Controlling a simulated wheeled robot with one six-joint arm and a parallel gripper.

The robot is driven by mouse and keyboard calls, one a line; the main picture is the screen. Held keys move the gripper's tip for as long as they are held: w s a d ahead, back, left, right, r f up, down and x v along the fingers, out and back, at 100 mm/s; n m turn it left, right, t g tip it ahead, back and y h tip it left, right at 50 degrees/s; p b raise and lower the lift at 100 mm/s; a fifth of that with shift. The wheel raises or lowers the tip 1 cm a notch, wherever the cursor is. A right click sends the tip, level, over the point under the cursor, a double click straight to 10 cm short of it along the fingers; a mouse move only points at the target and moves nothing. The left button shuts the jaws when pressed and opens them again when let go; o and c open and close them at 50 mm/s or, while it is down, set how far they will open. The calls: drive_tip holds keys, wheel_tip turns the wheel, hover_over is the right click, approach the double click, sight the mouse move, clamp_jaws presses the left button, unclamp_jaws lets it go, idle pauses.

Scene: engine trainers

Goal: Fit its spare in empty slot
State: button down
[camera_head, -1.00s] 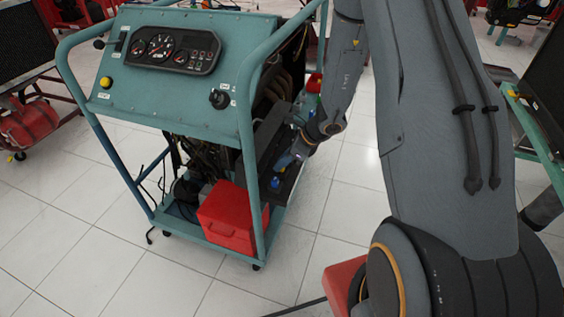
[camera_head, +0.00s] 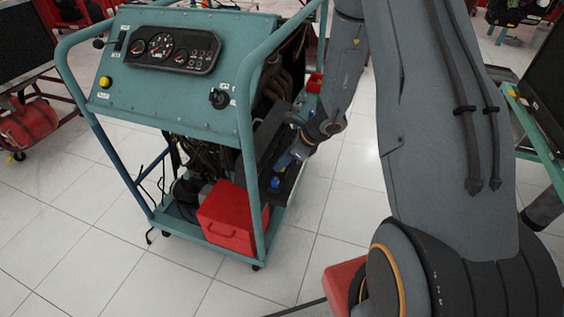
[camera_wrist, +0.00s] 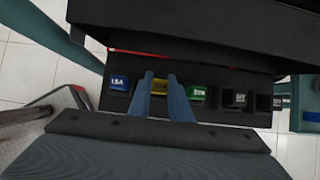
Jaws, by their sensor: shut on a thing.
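My gripper (camera_wrist: 160,78) has its two blue-grey fingers closed around a yellow fuse (camera_wrist: 160,85) in the wrist view. The yellow fuse lines up with a row on a dark fuse panel (camera_wrist: 119,103), between a blue fuse marked 15A (camera_wrist: 119,83) and a green fuse marked 30 (camera_wrist: 197,93). The fingers hide much of the yellow fuse and the slot area behind it, so I cannot tell whether it is seated. In the head view my gripper (camera_head: 284,160) reaches into the right side of the teal engine trainer (camera_head: 180,95), and the fuse is too small to make out.
Two black relays (camera_wrist: 234,99) sit right of the green fuse. A dark overhanging block (camera_wrist: 200,25) is close above the row. A red box (camera_head: 232,215) stands on the trainer's lower shelf.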

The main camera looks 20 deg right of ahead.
drive_tip(key=shift+f+b, duration=0.5)
idle(0.5)
drive_tip(key=c, duration=1.6)
unclamp_jaws()
drive_tip(key=shift+c, duration=0.2)
drive_tip(key=shift+o, duration=0.5)
drive_tip(key=shift+r+p, duration=2.85)
drive_tip(key=shift+r, duration=0.7)
